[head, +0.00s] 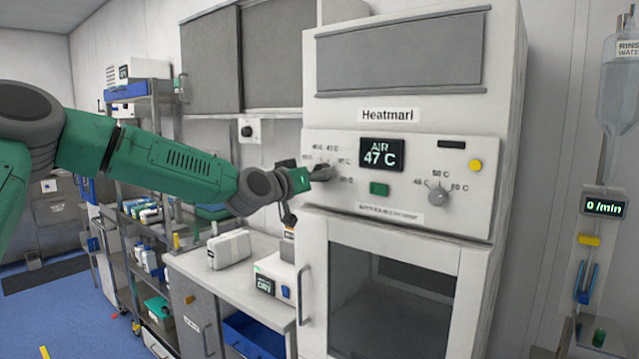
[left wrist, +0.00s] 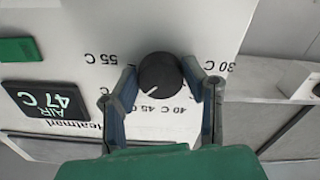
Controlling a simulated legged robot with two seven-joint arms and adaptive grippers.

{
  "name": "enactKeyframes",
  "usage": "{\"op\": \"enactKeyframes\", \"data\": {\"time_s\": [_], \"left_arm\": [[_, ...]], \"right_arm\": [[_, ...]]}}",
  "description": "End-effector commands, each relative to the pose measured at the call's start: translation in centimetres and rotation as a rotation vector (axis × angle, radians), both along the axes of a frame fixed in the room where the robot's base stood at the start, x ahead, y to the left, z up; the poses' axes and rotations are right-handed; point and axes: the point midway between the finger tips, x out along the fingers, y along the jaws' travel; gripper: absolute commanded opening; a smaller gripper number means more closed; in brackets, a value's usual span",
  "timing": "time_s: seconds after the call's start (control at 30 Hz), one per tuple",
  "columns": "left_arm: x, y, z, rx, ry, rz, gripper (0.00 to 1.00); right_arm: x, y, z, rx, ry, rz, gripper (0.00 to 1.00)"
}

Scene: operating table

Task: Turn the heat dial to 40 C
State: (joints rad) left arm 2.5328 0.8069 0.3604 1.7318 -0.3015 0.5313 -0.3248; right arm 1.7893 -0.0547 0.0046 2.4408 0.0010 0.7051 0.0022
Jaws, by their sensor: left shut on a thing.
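The heat dial is a dark round knob on the white panel of the Heatmart cabinet. In the left wrist view the heat dial (left wrist: 160,74) sits among labels reading 55 C, 45 C, 40 C and 30 C. Its pale pointer mark faces the side of the 45 C label. My left gripper (left wrist: 159,82) has one finger on each side of the knob and is shut on it. In the head view my left gripper (head: 318,174) reaches the panel from the left and partly hides the knob. The display (head: 381,153) reads AIR 47 C. My right gripper is not in view.
A second grey dial (head: 437,195) sits to the right on the panel, past a green button (head: 379,188). A yellow button (head: 476,165) is above it. A glass-fronted door (head: 390,300) is below. A counter (head: 195,268) with white devices stands lower left.

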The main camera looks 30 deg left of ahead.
Motion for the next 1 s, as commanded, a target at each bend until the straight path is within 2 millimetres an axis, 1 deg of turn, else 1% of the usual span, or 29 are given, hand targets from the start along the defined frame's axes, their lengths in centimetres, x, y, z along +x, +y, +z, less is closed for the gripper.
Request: {"op": "enactKeyframes", "data": {"time_s": [0.03, 0.4, 0.8, 1.0], "left_arm": [[0.0, 0.1, -0.4, -0.045, 0.005, 0.001, 0.10], [0.0, 0.1, -0.4, -0.398, 0.033, 0.002, 0.10], [0.0, 0.1, -0.4, -0.770, 0.062, 0.004, 0.10], [0.0, 0.1, -0.4, -0.923, 0.075, 0.005, 0.10]], "right_arm": [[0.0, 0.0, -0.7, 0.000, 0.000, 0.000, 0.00], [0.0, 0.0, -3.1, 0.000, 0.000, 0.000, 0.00], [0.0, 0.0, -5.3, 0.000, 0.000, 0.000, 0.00], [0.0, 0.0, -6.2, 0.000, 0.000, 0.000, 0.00]]}}
